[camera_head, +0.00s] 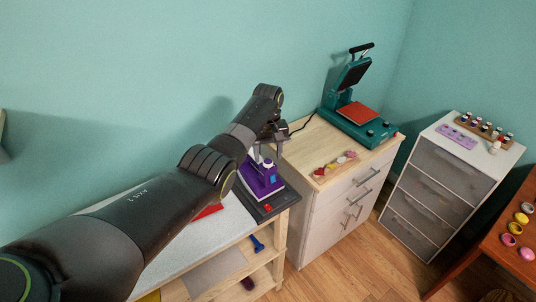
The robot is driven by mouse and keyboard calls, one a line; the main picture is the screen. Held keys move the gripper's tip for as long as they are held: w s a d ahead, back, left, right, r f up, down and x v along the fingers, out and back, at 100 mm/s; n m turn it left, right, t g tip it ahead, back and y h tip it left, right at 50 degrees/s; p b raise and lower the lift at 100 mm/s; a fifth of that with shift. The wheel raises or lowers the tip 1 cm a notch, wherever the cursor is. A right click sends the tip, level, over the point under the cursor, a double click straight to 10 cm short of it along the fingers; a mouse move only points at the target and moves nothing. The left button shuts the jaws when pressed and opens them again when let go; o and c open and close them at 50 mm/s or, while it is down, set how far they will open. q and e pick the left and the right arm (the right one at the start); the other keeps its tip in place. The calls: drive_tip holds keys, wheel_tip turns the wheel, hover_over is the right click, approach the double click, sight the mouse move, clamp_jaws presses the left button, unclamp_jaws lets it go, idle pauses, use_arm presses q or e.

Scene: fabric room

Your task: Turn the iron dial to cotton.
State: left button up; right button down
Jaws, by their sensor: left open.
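The purple and white iron (262,184) sits on a dark grey plate (280,205) at the right end of the light board. A small white round part shows on its upper side, and a small blue part shows on its front. I cannot tell which is the dial or read any setting. My left gripper (268,151) is open, pointing down just above the iron, and hides part of its top. I cannot tell whether a finger touches it. My left arm covers much of the board. My right gripper is not in view.
A wooden cabinet (345,205) stands right of the board, with a green heat press (360,125) and a small tray of colourful pieces (334,167) on top. A white drawer unit (440,190) and a brown table (510,235) stand farther right. Bare floor lies in front.

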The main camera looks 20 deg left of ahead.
use_arm(q)
drive_tip(key=shift+f, duration=0.85)
drive_tip(key=c, duration=1)
drive_tip(key=shift+m, duration=0.3)
